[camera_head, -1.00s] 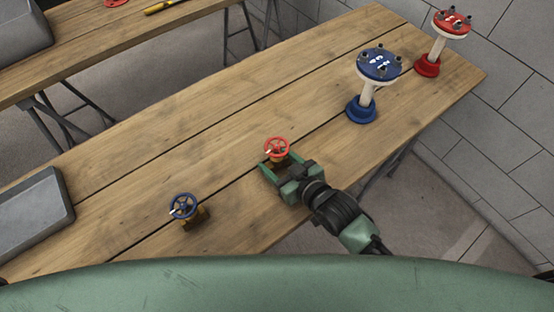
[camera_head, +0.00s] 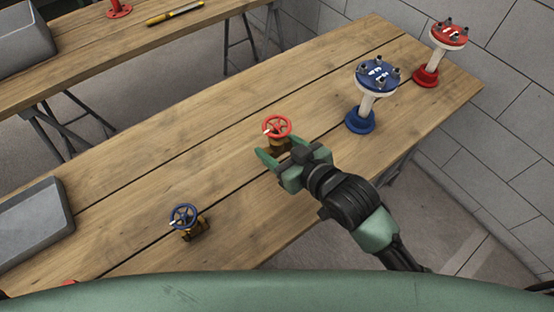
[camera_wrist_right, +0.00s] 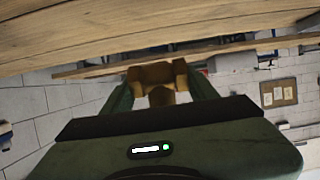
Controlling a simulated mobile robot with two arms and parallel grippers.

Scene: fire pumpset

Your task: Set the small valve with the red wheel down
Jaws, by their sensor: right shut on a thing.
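The small valve with the red wheel (camera_head: 277,127) is at the middle of the wooden table in the head view, wheel up. My right gripper (camera_head: 281,153) is shut on its brass body. In the right wrist view the brass body (camera_wrist_right: 157,74) sits between my two fingers (camera_wrist_right: 160,95); the red wheel is not seen there. I cannot tell whether the valve's base touches the table. My left gripper is not in view.
A valve with a blue wheel (camera_head: 184,217) stands nearer on the table (camera_head: 150,200). A blue flanged pipe piece (camera_head: 378,77) and a red one (camera_head: 448,36) stand at the right. A grey tray (camera_head: 32,220) is at the left. Bare wood lies around the red-wheel valve.

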